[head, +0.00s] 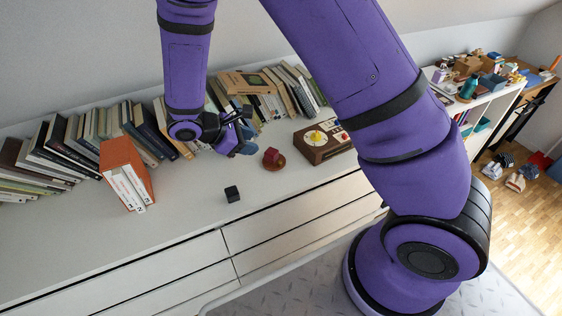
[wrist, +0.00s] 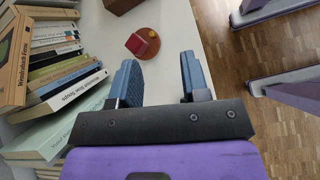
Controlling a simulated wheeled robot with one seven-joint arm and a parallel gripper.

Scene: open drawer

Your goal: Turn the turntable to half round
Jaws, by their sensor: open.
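A round orange-brown disc, which looks like the turntable (head: 275,166), lies on the white dresser top. A dark red block (head: 271,155) stands on it. In the wrist view the disc (wrist: 151,53) shows the red block (wrist: 136,43) left of its middle and a small knob (wrist: 152,34) near its rim. My gripper (head: 240,147) is open and empty, left of the disc and apart from it.
A wooden box (head: 324,141) with a yellow dial stands right of the disc. A black cube (head: 232,194) lies in front. An orange binder holder (head: 127,174) stands left. Rows of books (head: 88,138) line the wall behind. The dresser top's front is mostly clear.

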